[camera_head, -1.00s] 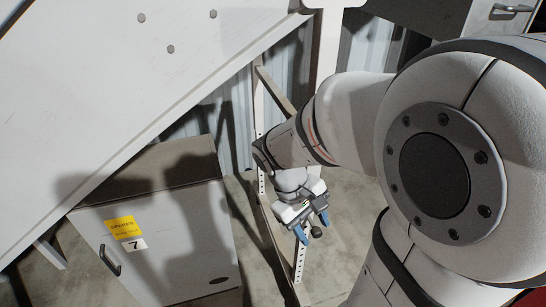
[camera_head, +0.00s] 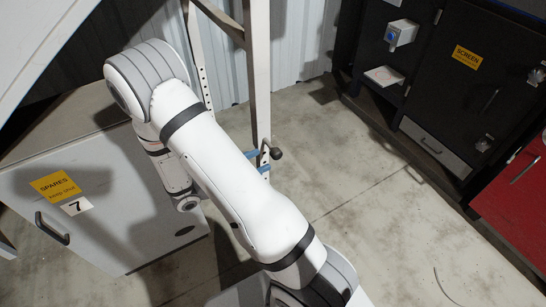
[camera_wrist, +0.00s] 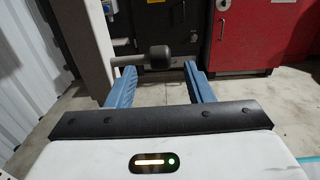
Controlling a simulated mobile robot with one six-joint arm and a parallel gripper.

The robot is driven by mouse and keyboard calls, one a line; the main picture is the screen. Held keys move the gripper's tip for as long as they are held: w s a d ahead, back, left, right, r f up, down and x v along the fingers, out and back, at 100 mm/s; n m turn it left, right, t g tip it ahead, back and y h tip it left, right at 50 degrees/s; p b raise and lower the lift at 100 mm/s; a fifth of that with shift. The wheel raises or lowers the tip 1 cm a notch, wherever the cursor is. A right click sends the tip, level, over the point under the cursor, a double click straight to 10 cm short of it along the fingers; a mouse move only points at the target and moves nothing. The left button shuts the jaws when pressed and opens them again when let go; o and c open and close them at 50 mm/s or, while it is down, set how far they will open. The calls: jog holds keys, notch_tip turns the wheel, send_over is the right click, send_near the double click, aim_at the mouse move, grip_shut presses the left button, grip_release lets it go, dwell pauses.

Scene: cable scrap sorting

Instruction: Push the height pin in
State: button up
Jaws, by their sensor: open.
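The height pin (camera_wrist: 158,56) shows in the wrist view as a dark round knob on a short grey stem that runs left toward a pale post (camera_wrist: 90,40). In the head view the knob (camera_head: 276,153) stands out to the right of the upright post (camera_head: 258,75). My gripper (camera_wrist: 160,70) is open, its two blue fingers either side of the knob in the wrist view. Whether they touch it I cannot tell. In the head view only the blue fingertips (camera_head: 258,162) show by the post; my arm hides the rest.
A grey spares cabinet (camera_head: 120,225) marked 7 stands at the left. A dark cabinet labelled SCREEN (camera_head: 470,90) and a red cabinet (camera_head: 515,190) stand at the right. Bare concrete floor (camera_head: 350,200) lies between. A sloped pale panel (camera_head: 35,40) overhangs the left.

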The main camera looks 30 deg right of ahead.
aim_at(272, 155)
jog(key=d, duration=0.7)
jog(key=shift+d+b, duration=0.15)
jog(key=shift+b, duration=0.15)
jog(key=shift+w, duration=0.1)
grip_shut()
